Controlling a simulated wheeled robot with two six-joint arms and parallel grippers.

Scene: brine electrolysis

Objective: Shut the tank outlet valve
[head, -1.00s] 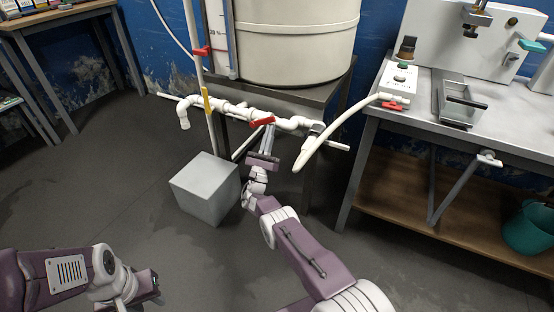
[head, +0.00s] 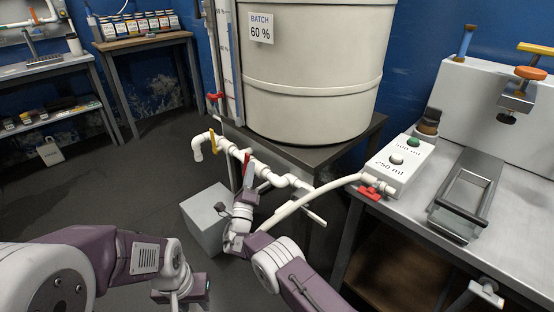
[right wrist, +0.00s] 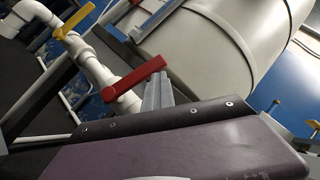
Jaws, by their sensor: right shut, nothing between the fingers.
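A white pipe (head: 270,178) runs in front of the tank (head: 312,80). It carries a valve with a red lever (head: 247,170) and, further left, one with a yellow lever (head: 213,141). No label shows which is the tank outlet valve. The red lever stands across the pipe; it also shows in the right wrist view (right wrist: 134,79). My right gripper (right wrist: 157,88) is shut and empty, its fingers close beside the red lever; contact cannot be told. My left gripper (head: 195,289) is low at the front, away from the pipe; its fingers are unclear.
A grey box (head: 205,220) stands on the floor below the pipe. A white hose (head: 305,200) leads to a dispenser box (head: 400,160) on the right bench (head: 410,225). A small red tap (head: 215,97) sits by the level gauge.

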